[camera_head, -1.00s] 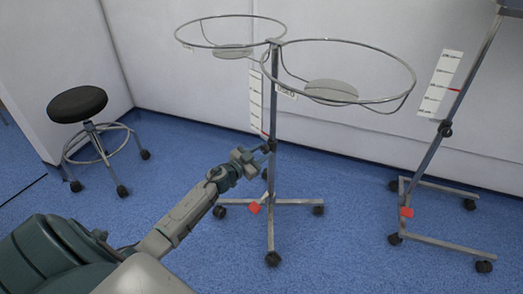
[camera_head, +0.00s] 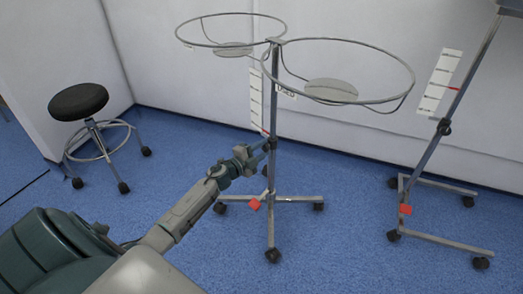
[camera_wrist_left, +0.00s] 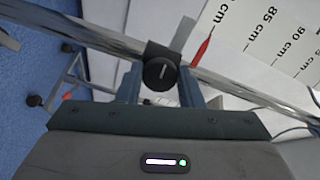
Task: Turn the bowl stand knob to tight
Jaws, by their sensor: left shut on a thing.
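The bowl stand (camera_head: 272,185) is a metal pole with two wire rings on top and a wheeled cross base. Its black round knob (camera_wrist_left: 160,74) sits on a black collar on the pole, with a pale line mark on its face. In the head view the collar and knob (camera_head: 271,143) are small and partly hidden by my gripper. My left gripper (camera_head: 264,148) reaches the pole at knob height. In the left wrist view its two fingers (camera_wrist_left: 160,90) stand on either side of the knob, shut on it. My right gripper is not in view.
A height scale in cm (camera_wrist_left: 265,30) with a red pointer (camera_wrist_left: 203,49) stands beside the pole. A black stool (camera_head: 78,103) is at the left. Another wheeled stand (camera_head: 425,180) is at the right. Blue floor around the base is clear.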

